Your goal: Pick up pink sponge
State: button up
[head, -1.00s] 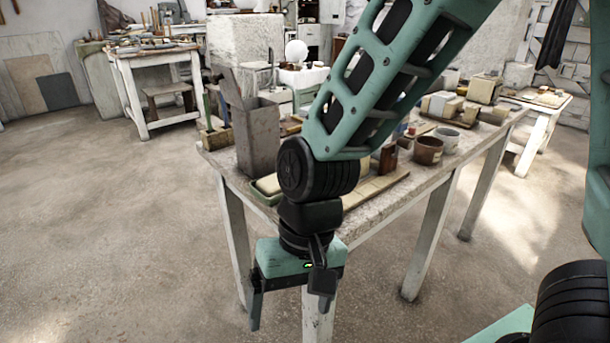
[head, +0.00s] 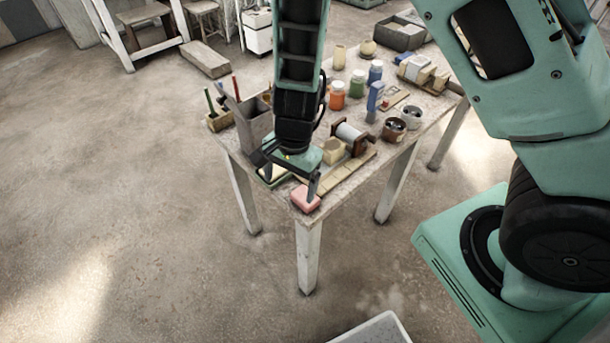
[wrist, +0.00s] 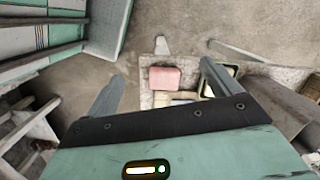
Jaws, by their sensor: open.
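The pink sponge (head: 305,199) is a small rounded block lying at the near corner of the worktable (head: 345,188) in the head view. In the wrist view the pink sponge (wrist: 165,79) shows beyond and between the two fingers. My gripper (head: 287,180) is open and empty, above the table's near corner. One finger is close to the sponge in the head view, but I cannot tell whether they touch. The fingers also show in the wrist view (wrist: 160,88), spread wide with the sponge nearer the right finger.
A grey container (head: 252,124) stands left of my arm. A wooden spool holder (head: 350,138), several paint jars (head: 337,95) and brown cups (head: 394,130) stand on the table. Floor left of the table is clear.

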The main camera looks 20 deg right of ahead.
jog(key=w+d+r+m+h+p, duration=0.1)
jog(key=w+d+r+m+p, duration=0.15)
jog(key=d+r+p, duration=0.35)
jog(key=b, duration=0.3)
send_over(305, 195)
jog(key=shift+m+t, duration=0.3)
jog(key=shift+m, duration=0.15)
jog(key=f, duration=1.2)
jog(key=shift+s+a+f, duration=0.1)
jog(key=shift+s+f, duration=0.1)
jog(key=shift+f, duration=0.15)
jog(key=shift+w+f+b, duration=0.15)
jog(key=shift+f+b, duration=0.75)
jog(key=shift+f, duration=1.9)
jog(key=c, duration=1)
jog(key=shift+c, duration=0.2)
